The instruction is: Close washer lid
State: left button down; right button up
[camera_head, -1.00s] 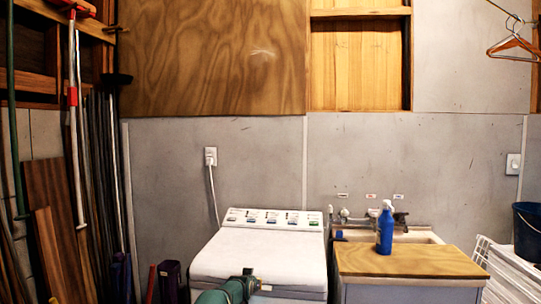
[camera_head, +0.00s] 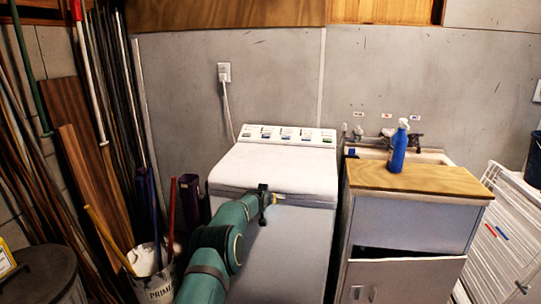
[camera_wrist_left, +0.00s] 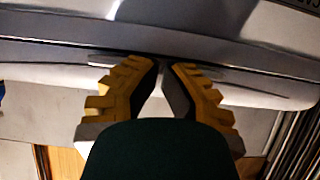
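The washer (camera_head: 300,235) is a white top-loader against the wall, with its control panel at the back. Its lid (camera_head: 275,168) lies down over the top; I cannot tell whether it sits fully flush. My left gripper (camera_head: 266,197) is at the washer's front upper edge, near the middle of the lid's front. In the left wrist view its yellow, dark-padded fingers (camera_wrist_left: 161,66) converge, with their tips close together at a pale edge with dark seams. Nothing is seen between them, and the green gripper body hides their bases. My right gripper is not in view.
A sink cabinet (camera_head: 410,225) with a wooden board (camera_head: 435,180) and a blue spray bottle (camera_head: 398,150) stands right of the washer. Boards and poles lean at left, with a white bucket (camera_head: 150,265) in front. A white rack (camera_head: 505,230) stands far right.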

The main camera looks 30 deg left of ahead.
pick_arm(q)
notch_tip(320, 180, up, 4)
jog(key=p, duration=0.1)
jog(key=s+d+f+g+h, duration=0.2)
jog(key=s+d+f+g, duration=0.1)
jog(key=s+d+f, duration=0.9)
jog(key=s+d+f+g+h, duration=0.2)
jog(key=s+d+f, duration=0.7)
jog(key=s, duration=0.5)
jog(key=s+d+g+h, duration=0.1)
jog(key=s+d, duration=0.3)
jog(key=s, duration=0.4)
jog(key=s+d+m+g+h, duration=0.1)
jog(key=s+d+g, duration=0.1)
jog(key=s+d, duration=0.3)
jog(key=s+d+g+h, duration=0.1)
jog(key=s+d, duration=0.3)
jog(key=s, duration=0.8)
jog(key=shift+s+d+f+g+p, duration=0.25)
jog(key=shift+s+g+p, duration=0.15)
jog(key=shift+g, duration=0.3)
